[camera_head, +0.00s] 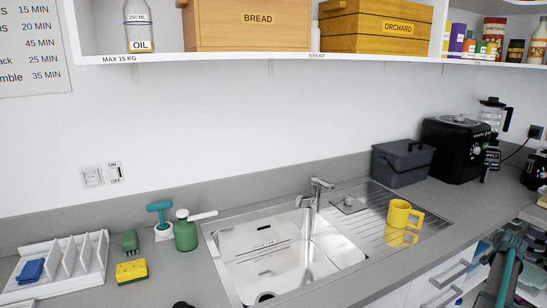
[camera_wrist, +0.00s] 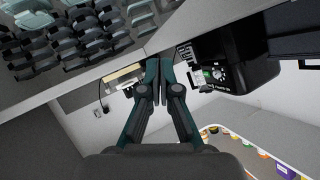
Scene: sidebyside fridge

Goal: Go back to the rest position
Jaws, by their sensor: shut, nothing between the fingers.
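My gripper (camera_wrist: 159,75) is in the middle of the wrist view, with its two dark teal fingers together and nothing between them. In the head view, teal and dark parts that look like my gripper (camera_head: 508,248) show at the lower right edge, beside the counter front. The gripper is clear of the yellow mug and the sink. The rest of the arm is out of the head view.
A yellow mug (camera_head: 402,214) stands on the drainer beside the sink (camera_head: 275,255). Black appliances (camera_head: 455,150) stand at the counter's right end. A shelf (camera_head: 290,58) with boxes runs above.

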